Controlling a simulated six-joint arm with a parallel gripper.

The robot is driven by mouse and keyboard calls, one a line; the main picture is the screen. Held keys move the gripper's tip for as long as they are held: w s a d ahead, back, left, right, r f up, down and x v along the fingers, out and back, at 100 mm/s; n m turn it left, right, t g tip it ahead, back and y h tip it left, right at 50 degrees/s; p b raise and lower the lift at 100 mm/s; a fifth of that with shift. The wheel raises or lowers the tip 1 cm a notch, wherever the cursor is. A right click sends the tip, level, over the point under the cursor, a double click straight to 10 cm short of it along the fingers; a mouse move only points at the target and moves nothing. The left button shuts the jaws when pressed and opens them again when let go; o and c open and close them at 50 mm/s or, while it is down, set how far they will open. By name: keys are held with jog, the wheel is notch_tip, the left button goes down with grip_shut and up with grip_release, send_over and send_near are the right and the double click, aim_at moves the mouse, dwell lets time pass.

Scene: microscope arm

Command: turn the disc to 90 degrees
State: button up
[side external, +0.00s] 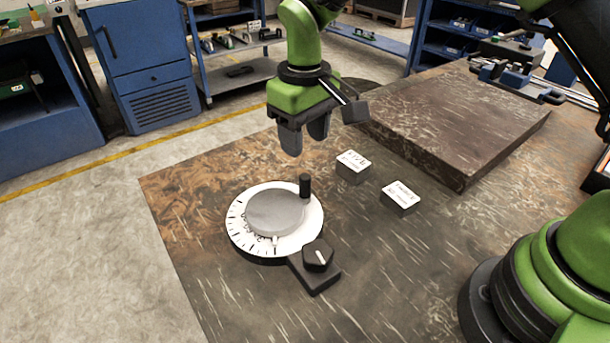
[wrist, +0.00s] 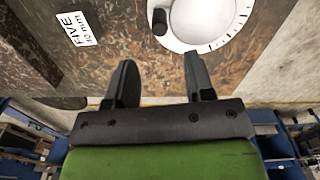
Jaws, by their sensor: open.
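The disc (side external: 235,222) is a white dial with black marks around its rim and a raised grey round centre (side external: 275,212). A black upright peg (side external: 305,186) stands near its far right edge in the side view. A black knob (side external: 318,256) with a white line sits on a dark base beside the disc's near edge. My gripper (side external: 304,147) is above and behind the disc, open and empty, apart from the peg. In the wrist view my two fingers (wrist: 157,80) are spread, with the peg (wrist: 160,22) and part of the disc (wrist: 243,12) beyond them.
Two small labelled metal blocks, one (side external: 353,167) and another (side external: 400,198), stand right of the disc. A thick dark plate (side external: 455,120) lies at the back right of the worn table (side external: 200,180). The table left of the disc is clear.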

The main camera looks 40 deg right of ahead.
aim_at(305, 176)
notch_tip(305, 176, down, 9)
jog(key=shift+r, duration=0.1)
dwell(0.3)
grip_shut()
